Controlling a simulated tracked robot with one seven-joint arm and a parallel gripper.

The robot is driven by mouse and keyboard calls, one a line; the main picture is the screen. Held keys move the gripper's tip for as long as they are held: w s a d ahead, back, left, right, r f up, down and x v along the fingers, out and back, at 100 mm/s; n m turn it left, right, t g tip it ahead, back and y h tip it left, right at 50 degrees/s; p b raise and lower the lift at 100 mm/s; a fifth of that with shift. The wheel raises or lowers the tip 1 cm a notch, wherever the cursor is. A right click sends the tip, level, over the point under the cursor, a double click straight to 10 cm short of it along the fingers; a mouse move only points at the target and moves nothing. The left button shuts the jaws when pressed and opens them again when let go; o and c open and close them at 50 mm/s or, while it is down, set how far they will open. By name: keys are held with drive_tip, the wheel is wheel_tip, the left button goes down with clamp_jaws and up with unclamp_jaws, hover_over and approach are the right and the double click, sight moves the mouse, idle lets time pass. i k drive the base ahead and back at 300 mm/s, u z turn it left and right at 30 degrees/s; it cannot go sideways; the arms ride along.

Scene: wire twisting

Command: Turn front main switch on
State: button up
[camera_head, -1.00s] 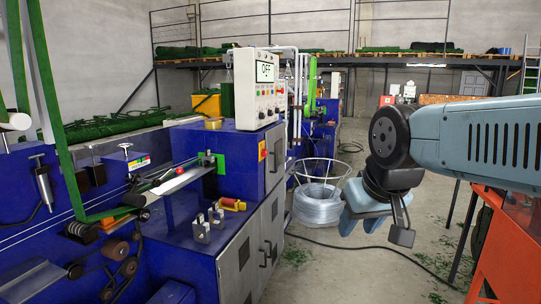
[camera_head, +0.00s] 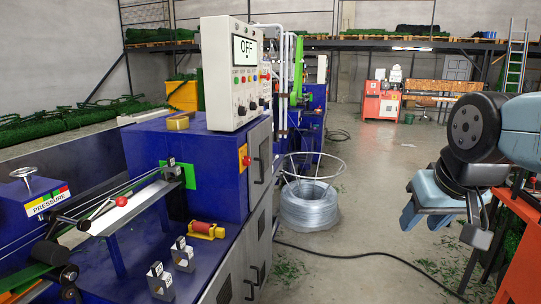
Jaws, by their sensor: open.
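A blue machine cabinet (camera_head: 195,150) stands at the centre left. A red and yellow rotary switch (camera_head: 244,156) sits on its side face, below a white control panel (camera_head: 234,75) whose display reads OFF. I cannot tell the knob's exact setting. My gripper (camera_head: 424,216) hangs on the right side of the picture with its blue-grey fingers pointing down. It is open and empty, well to the right of the switch and touching nothing.
A wire coil in a round frame (camera_head: 310,208) stands on the floor between the machine and my gripper. A black cable (camera_head: 350,256) crosses the floor. An orange structure (camera_head: 522,265) is at the right edge. The floor aisle ahead is open.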

sight(247, 160)
drive_tip(key=u, duration=0.25)
drive_tip(key=i, duration=1.05)
drive_tip(key=u, duration=0.55)
